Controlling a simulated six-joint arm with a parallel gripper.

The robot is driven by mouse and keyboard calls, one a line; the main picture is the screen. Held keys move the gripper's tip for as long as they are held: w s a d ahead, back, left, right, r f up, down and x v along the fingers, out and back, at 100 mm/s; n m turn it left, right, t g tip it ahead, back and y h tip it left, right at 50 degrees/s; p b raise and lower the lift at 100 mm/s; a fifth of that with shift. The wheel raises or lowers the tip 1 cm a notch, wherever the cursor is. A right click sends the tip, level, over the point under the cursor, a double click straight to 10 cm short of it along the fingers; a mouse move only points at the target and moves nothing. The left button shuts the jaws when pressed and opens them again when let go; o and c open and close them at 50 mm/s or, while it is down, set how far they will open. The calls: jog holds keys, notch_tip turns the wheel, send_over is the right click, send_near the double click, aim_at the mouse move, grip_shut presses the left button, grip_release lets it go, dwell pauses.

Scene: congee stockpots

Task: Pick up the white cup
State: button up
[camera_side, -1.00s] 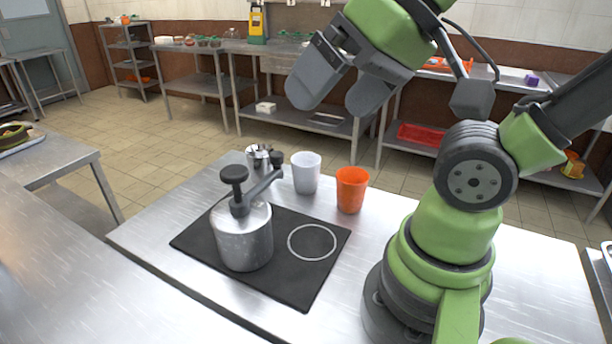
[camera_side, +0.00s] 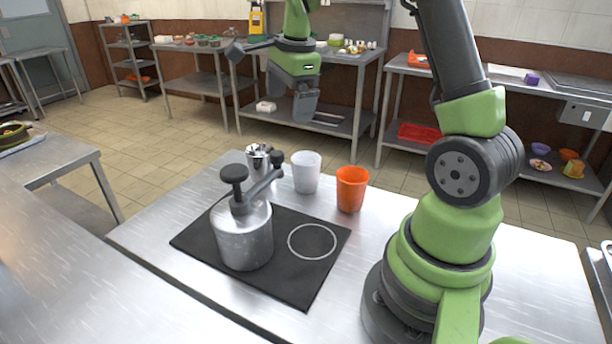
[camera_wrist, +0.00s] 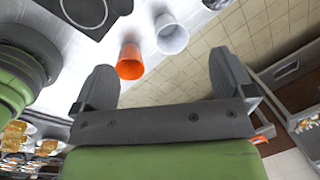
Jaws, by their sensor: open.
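The white cup (camera_side: 306,172) stands upright on the metal table, between the metal pot and the orange cup, near the table's far edge. It also shows in the wrist view (camera_wrist: 172,38), near the top centre. My gripper (camera_side: 304,106) hangs above the cup's area, clear of it, fingers pointing down. In the wrist view its two fingers (camera_wrist: 165,80) are spread wide with nothing between them. The orange cup (camera_side: 351,189) stands just right of the white cup in the side view and left of it in the wrist view (camera_wrist: 130,62).
A metal pot (camera_side: 244,236) with a dark-handled press sits on a black hob (camera_side: 288,279), left of the cups. A steel container (camera_side: 259,160) stands behind it. The table (camera_side: 150,226) is bare at left. Shelved counters line the back wall.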

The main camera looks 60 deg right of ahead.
aim_at(306, 169)
jog(key=d+f+m, duration=0.2)
jog(key=f, duration=0.4)
jog(key=d+f+m+g, duration=0.1)
jog(key=d+f+m, duration=0.1)
jog(key=f, duration=0.5)
jog(key=d+f+m+g, duration=0.1)
jog(key=d+f+m, duration=0.2)
jog(key=f, duration=0.3)
jog(key=shift+w+d+f, duration=0.1)
jog(key=shift+f, duration=0.25)
jog(key=c, duration=1)
